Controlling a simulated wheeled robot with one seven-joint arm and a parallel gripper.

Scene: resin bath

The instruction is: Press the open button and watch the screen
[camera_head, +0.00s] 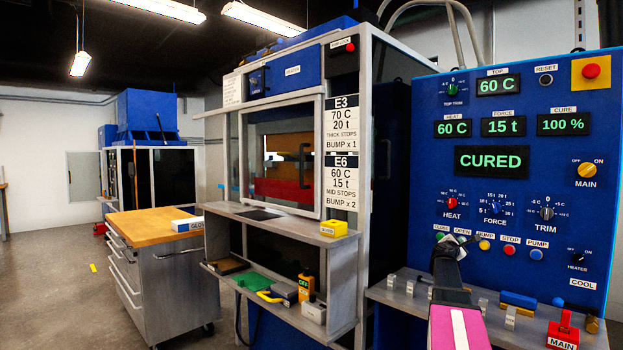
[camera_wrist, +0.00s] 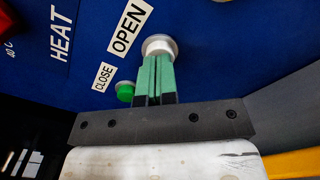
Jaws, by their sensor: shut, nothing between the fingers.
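The blue control panel (camera_head: 455,95) stands at the right in the head view. Its main screen (camera_head: 492,161) reads "CURED" in green. Smaller displays read top 60 C, heat 60 C, force 15 t and cure 100 %. My gripper (camera_head: 450,246) is at the panel's lower left, by the row of small buttons. In the wrist view, its green fingers (camera_wrist: 154,78) are together and empty. Their tips are at the silver-rimmed open button (camera_wrist: 159,45) by the "OPEN" label and cover its lower part. I cannot tell whether it is pressed in. The green close button (camera_wrist: 125,92) is to its left.
Pump, stop and other buttons sit right of my gripper. A shelf (camera_head: 386,294) with clamps and a red main switch (camera_head: 563,332) juts out below the panel. The press (camera_head: 290,165) stands to the left, and a wood-topped cart (camera_head: 150,222) stands beyond it.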

